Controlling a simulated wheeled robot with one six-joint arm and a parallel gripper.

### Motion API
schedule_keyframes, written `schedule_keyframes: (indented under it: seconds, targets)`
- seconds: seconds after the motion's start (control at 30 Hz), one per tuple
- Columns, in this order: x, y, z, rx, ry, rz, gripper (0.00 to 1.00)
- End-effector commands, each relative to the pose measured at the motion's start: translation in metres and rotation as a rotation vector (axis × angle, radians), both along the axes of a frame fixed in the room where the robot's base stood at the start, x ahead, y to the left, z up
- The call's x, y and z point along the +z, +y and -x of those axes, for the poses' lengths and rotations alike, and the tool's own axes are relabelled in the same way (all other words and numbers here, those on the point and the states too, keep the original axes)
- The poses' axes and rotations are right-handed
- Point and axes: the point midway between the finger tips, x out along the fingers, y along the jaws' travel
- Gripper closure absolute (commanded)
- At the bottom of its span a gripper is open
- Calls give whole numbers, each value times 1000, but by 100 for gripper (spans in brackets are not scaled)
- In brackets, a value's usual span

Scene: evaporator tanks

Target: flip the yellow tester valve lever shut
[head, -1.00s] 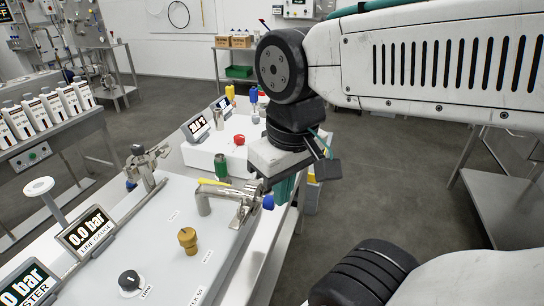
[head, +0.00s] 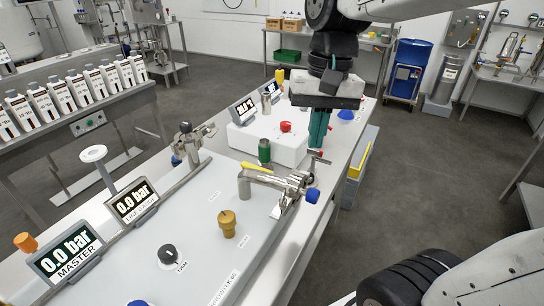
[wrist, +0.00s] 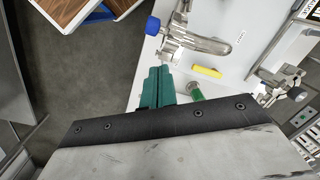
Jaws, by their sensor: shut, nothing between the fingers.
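The yellow lever (head: 257,167) lies along the top of a metal valve pipe (head: 262,180) on the white bench. In the wrist view the lever (wrist: 206,72) shows as a yellow bar beside the pipe (wrist: 195,43). The pipe's right end has a clamp and a blue knob (head: 312,195). My gripper (head: 318,140) points down with teal fingers together and empty, beyond and slightly right of the valve. In the wrist view the fingers (wrist: 158,82) are apart from the lever, which lies to their right.
A green cylinder (head: 264,150) stands close behind the valve. A brass knob (head: 227,222), a second metal valve (head: 188,145) and displays reading 0.0 bar (head: 66,252) are on the bench. Open floor (head: 430,170) lies right of the bench.

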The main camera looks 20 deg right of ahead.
Motion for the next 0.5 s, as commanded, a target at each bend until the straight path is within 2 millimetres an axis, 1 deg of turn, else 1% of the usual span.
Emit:
schedule_keyframes:
  seconds: [0.03,0.1,0.2,0.3,0.4,0.5]
  targets:
    - [0,-3,-24,-68,41,-20,100]
    - [-2,-6,-53,-165,90,-45,100]
    - [-8,-13,-92,-294,157,-75,100]
    - [-17,-19,-124,-399,215,-98,100]
    - [-26,-25,-146,-476,257,-114,100]
    - [-32,-28,-160,-523,284,-122,100]
